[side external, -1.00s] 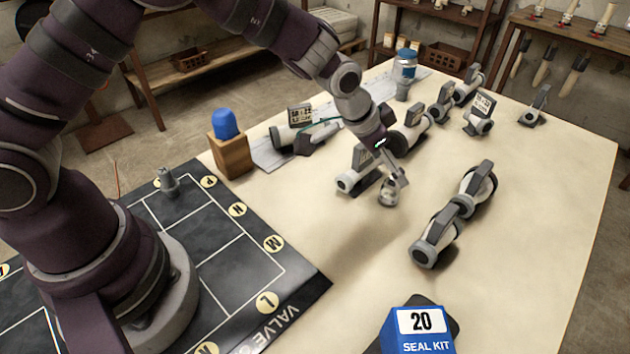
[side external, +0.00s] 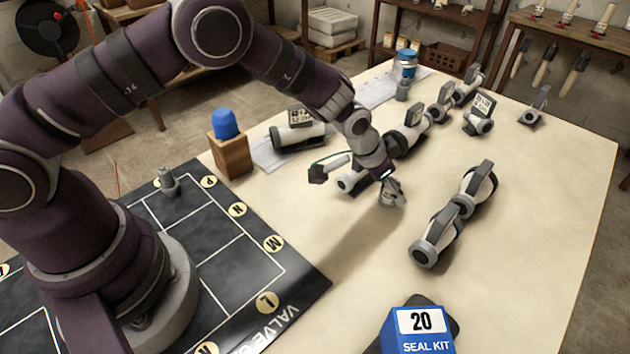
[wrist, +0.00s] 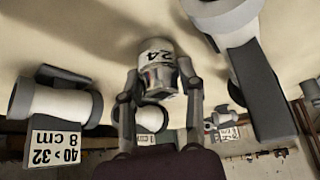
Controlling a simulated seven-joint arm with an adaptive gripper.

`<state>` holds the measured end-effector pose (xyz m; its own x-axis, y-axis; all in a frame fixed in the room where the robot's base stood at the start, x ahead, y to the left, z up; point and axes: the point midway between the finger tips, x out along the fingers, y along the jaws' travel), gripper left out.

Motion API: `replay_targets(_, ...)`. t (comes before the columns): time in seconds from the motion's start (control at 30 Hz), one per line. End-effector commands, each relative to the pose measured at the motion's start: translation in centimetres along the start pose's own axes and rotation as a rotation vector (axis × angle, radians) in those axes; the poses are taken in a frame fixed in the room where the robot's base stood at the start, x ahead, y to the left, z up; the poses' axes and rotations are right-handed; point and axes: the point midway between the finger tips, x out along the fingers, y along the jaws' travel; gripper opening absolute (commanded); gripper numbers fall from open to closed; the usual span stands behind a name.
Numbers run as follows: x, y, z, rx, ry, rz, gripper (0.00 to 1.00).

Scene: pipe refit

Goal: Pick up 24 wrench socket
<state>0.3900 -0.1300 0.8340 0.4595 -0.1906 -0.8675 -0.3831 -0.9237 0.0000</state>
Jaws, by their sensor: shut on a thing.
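The silvery wrench socket marked 24 (wrist: 158,72) is between the two fingers of my gripper (wrist: 160,88) in the wrist view. Whether the socket is clear of the table top is hard to tell.
Pipe pieces stand close by: one (side external: 350,181) just left of my gripper and joined ones (side external: 455,215) to the right. A labelled pipe (wrist: 60,100) shows in the wrist view.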

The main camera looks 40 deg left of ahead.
Motion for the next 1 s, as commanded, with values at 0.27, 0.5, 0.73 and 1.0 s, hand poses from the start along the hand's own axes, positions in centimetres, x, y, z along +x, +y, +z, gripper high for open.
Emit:
replay_targets(0.27,0.0,0.0,0.0,0.000,0.001,0.000,0.00)
replay_targets(0.5,-0.6,0.0,-0.4,0.000,0.002,0.000,0.00)
replay_targets(0.73,-3.7,0.1,-1.0,0.000,-0.001,0.000,0.00)
replay_targets(1.0,-7.1,0.5,3.8,0.000,0.000,0.000,0.00)
